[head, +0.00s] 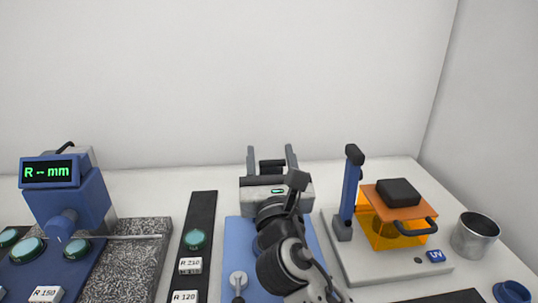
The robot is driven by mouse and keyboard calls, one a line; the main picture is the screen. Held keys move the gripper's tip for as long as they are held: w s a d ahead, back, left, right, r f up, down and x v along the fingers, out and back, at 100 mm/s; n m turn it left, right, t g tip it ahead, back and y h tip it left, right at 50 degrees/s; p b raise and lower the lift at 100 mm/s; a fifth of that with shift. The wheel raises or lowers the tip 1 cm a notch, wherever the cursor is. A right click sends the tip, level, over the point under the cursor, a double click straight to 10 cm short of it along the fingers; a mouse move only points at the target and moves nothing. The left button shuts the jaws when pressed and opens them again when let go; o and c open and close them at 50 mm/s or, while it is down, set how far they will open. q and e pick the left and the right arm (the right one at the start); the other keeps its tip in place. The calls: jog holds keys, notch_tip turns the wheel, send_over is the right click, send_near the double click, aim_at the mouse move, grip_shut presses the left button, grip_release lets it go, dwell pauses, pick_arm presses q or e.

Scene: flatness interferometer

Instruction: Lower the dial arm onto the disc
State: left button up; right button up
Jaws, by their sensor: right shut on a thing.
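A blue gauge (80,195) reading "R -- mm" stands at the left, with a blue rounded nose (63,222) pointing down. A teal disc (76,247) is beside and below this nose; I cannot tell if they touch. A thin metal rod (125,237) runs right from near that disc. I cannot tell which part is the dial arm. My left gripper is not in view.
More teal discs sit at the far left (27,250) and on a black strip (195,239). A UV unit (385,268) with a blue post (350,190) and orange shield (400,238) stands right of my arm. A metal cup (474,237) is beyond it.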

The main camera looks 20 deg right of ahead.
aim_at(271, 168)
jog(key=shift+s+a+f+t+b, duration=0.1)
jog(key=shift+s+f+t+b, duration=0.2)
jog(key=shift+s, duration=0.15)
jog(key=shift+s+a+f+t+b, duration=0.1)
jog(key=shift+s+f+t+b, duration=0.05)
jog(key=shift+s+t, duration=0.2)
jog(key=shift+s+a+f, duration=0.15)
jog(key=shift+s+f, duration=0.1)
jog(key=shift+s, duration=0.4)
